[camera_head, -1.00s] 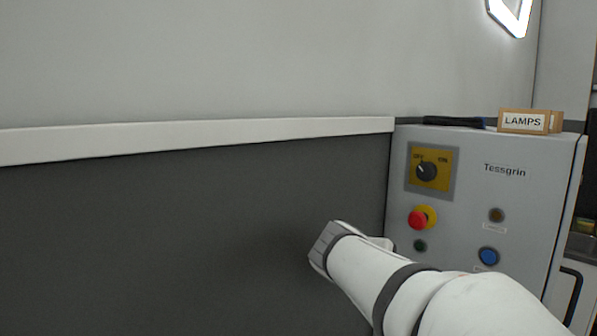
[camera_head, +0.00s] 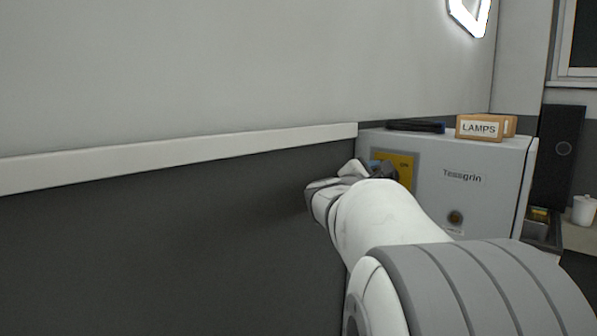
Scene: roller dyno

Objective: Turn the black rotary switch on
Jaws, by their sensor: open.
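The black rotary switch sits on a yellow plate (camera_head: 405,165) on the front of the grey Tessgrin cabinet (camera_head: 480,205). My arm and gripper now cover most of the switch, so its setting cannot be read. The "ON" mark shows at the plate's upper right. My gripper (camera_head: 368,170) is in front of the plate's left part, with its fingers toward the switch. It is open, and I cannot tell whether the fingers touch the knob or stand around it.
A wall with a white rail (camera_head: 180,151) runs along the left. The red and blue buttons are hidden behind my arm.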

